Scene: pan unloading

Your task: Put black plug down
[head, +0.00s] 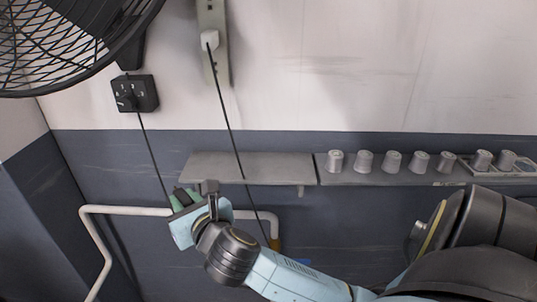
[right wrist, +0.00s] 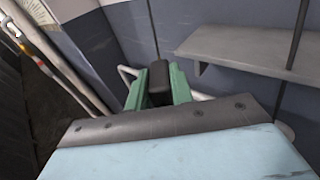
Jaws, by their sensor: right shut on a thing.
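A black plug (right wrist: 159,78) sits between the green fingers of my right gripper (right wrist: 157,88) in the right wrist view, and the gripper is shut on it. In the head view my right gripper (head: 184,199) is in front of the left end of the grey shelf, near the white pipe, and the plug is mostly hidden by the fingers. A black cord (head: 152,155) runs from the black wall socket (head: 135,94) down behind the gripper. My left gripper is not in view.
The left part of the grey shelf (head: 250,168) is bare; several grey cups (head: 364,161) stand on its right part. A white plug (head: 209,40) with a hanging cord is on the wall strip. A white pipe (head: 125,210) runs below, and a fan (head: 70,40) is at upper left.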

